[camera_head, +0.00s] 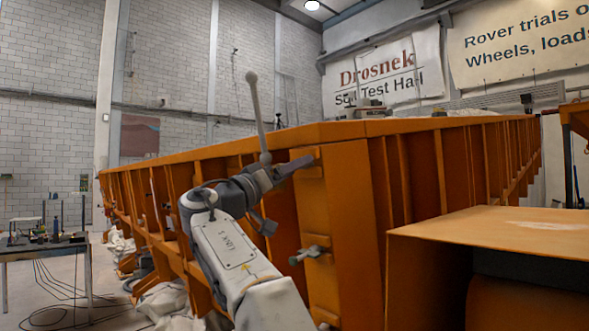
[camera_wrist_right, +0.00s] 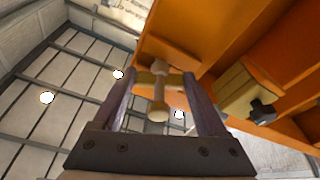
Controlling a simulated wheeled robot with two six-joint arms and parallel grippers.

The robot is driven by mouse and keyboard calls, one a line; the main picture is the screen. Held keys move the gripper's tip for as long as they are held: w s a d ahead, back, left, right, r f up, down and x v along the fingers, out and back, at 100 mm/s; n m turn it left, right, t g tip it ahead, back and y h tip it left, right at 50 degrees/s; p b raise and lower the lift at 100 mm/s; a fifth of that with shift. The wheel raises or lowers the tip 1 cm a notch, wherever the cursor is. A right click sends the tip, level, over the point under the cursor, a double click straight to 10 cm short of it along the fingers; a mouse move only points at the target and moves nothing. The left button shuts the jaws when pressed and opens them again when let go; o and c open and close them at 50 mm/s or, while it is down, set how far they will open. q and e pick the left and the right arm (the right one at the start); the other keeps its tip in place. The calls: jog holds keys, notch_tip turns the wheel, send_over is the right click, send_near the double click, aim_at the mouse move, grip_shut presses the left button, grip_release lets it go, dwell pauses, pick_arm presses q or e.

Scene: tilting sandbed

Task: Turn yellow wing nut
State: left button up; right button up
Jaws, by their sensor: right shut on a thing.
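My right gripper (camera_head: 294,167) reaches the near corner post of the orange sandbed (camera_head: 340,185), its dark fingers pointing at the post. In the right wrist view, my right gripper (camera_wrist_right: 160,79) is shut on a pale yellow crosspiece (camera_wrist_right: 146,77), which I take for the yellow wing nut. A beige stem with a rounded end (camera_wrist_right: 158,114) stands out between the fingers. In the head view the wing nut itself is hidden by the gripper. A pale rod with a ball top (camera_head: 256,105) rises beside the gripper. My left gripper is not in view.
A grey winged fastener (camera_head: 310,254) sits lower on the post. A dark knob on a yellowish block (camera_wrist_right: 262,112) shows in the right wrist view. An orange box (camera_head: 500,226) stands at the right. A table with small items (camera_head: 50,245) is at the far left.

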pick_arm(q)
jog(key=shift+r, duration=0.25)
pick_arm(e)
jog(key=shift+w+a+f+m, duration=0.1)
jog(key=shift+f+m, duration=0.1)
jog(key=shift+m, duration=0.8)
jog(key=shift+f, duration=0.1)
jog(key=o, duration=1.3)
jog(key=shift+g+h, duration=0.3)
